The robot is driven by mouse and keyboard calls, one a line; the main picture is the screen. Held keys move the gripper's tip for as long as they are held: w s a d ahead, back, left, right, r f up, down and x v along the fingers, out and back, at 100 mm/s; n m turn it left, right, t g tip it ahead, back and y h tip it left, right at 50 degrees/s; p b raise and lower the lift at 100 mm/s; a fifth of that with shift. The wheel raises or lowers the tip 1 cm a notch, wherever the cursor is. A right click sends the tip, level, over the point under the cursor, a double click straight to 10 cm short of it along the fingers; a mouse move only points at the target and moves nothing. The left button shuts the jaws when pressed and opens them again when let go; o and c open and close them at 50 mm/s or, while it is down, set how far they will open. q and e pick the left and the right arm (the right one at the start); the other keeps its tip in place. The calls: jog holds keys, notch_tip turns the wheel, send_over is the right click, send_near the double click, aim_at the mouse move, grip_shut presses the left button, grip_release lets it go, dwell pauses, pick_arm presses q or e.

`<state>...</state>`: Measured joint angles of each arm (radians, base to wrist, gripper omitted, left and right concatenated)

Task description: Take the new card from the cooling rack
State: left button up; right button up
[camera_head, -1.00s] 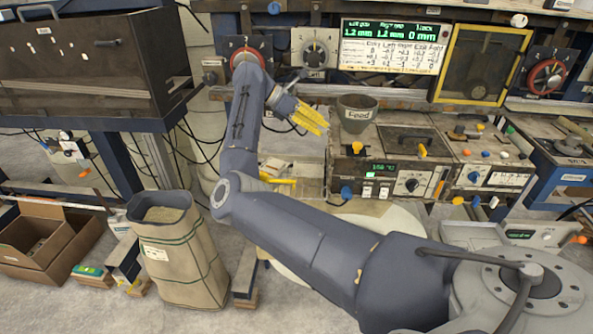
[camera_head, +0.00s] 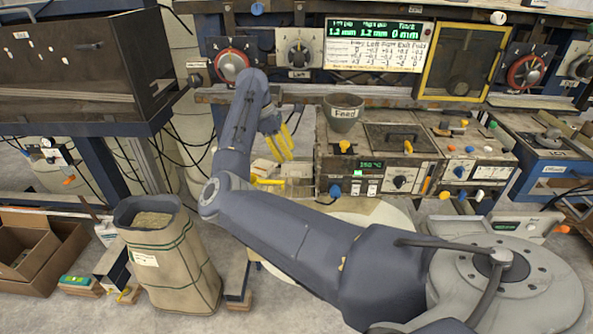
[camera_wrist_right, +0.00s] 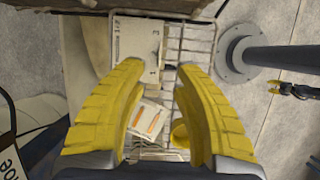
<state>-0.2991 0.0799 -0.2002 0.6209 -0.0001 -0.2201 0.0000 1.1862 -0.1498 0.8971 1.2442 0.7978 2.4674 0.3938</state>
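My right gripper (camera_head: 281,150) hangs fingers-down in the head view, left of the grey Feed cup. In the right wrist view its yellow fingers (camera_wrist_right: 160,68) are spread open, with nothing visibly held between them. Beyond and below the fingers is a wire cooling rack (camera_wrist_right: 199,45). A pale card (camera_wrist_right: 137,45) with printed marks lies beside or on the rack, past the fingertips. A smaller white card with orange stripes (camera_wrist_right: 150,120) lies between the fingers in the picture, apparently below them. I cannot tell which card is new. My left gripper is not in view.
The Feed cup (camera_head: 343,112) stands on the laminating machine (camera_head: 377,170) right of my gripper. A tall sack (camera_head: 168,255) stands on the floor at left. A grey post on a round base (camera_wrist_right: 238,55) stands right of the rack.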

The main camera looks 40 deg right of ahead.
aim_at(297, 166)
jog(key=shift+x, duration=4.1)
grip_shut()
